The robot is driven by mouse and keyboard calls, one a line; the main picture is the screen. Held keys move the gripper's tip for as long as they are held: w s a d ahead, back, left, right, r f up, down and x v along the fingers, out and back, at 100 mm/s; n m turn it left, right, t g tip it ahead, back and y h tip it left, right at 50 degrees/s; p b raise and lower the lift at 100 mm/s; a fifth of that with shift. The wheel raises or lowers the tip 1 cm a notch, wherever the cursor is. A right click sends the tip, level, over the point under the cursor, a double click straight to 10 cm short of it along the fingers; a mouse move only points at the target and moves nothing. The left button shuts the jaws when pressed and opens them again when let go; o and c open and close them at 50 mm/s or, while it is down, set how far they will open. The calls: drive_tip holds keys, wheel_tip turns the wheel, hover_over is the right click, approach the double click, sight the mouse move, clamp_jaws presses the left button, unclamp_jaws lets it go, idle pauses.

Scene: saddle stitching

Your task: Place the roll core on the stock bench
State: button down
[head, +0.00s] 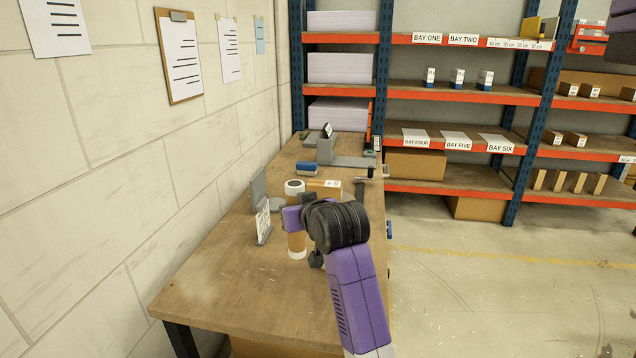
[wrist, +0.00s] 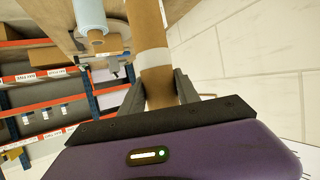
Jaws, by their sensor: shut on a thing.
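In the wrist view the roll core (wrist: 157,78) passes between the two fingers of my gripper (wrist: 160,92). Its lower end appears at or just above the bench top; I cannot tell whether it touches.
A grey upright stand with a printed card (head: 263,222) is close left of the roll core. A small cardboard box (head: 325,187) and a blue item (head: 307,168) lie behind. A light blue roll (wrist: 90,15) shows in the wrist view. The bench's near left is clear.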

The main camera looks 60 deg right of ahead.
wheel_tip(320, 180, down, 20)
drive_tip(key=s+d, duration=0.1)
drive_tip(key=s, duration=0.1)
drive_tip(key=shift+d+m+g+h, duration=0.3)
drive_tip(key=shift+d, duration=0.05)
drive_tip(key=shift+f, duration=0.2)
drive_tip(key=c, duration=0.9)
unclamp_jaws()
